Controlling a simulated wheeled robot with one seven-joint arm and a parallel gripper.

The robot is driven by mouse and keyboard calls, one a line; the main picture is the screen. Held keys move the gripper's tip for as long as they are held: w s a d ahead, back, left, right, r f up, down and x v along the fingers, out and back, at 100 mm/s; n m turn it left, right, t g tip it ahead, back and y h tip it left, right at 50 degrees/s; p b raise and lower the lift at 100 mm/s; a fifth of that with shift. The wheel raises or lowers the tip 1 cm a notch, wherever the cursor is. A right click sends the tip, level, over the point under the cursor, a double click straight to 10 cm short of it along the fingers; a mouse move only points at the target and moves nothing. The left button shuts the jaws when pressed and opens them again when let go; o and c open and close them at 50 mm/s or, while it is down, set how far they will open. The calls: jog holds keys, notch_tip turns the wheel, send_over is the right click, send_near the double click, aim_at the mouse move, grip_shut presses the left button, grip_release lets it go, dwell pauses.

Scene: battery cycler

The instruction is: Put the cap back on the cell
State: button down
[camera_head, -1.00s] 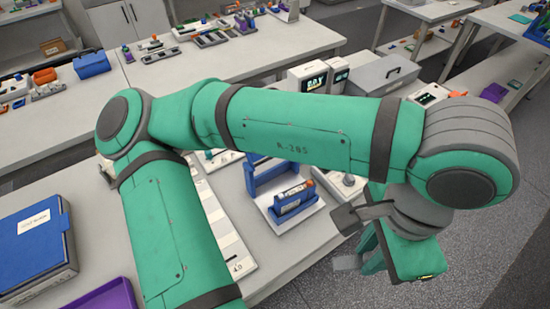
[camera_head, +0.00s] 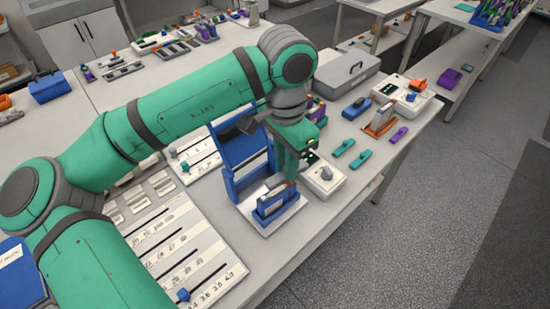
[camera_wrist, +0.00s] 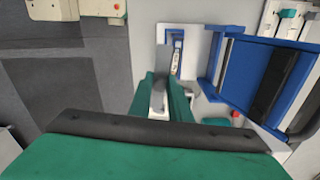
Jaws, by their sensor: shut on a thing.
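The cell in its blue holder (camera_head: 278,204) sits on a white base plate (camera_head: 297,214) near the table's front edge. My gripper (camera_head: 290,181) is just above the holder's right end, pointing down. In the wrist view my gripper (camera_wrist: 162,75) covers much of the holder, and a pale strip (camera_wrist: 178,57) shows beside a finger. I cannot tell whether they touch.
A blue upright frame (camera_head: 231,165) stands close behind the holder. A white device with a knob (camera_head: 324,180) is close on the right. A slotted number board (camera_head: 170,243) lies to the left. A grey case (camera_head: 343,73) and small green and purple pieces lie farther right.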

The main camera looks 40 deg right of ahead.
jog(key=shift+w+f, duration=0.55)
jog(key=shift+f, duration=0.8)
jog(key=shift+w+f, duration=0.6)
jog(key=shift+f, duration=0.75)
jog(key=shift+w+f, duration=0.55)
jog(key=shift+f, duration=1.05)
jog(key=shift+w, duration=0.1)
jog(key=shift+s, duration=0.2)
jog(key=shift+w, duration=0.15)
jog(key=shift+f, duration=0.65)
jog(key=c, duration=1.1)
grip_release()
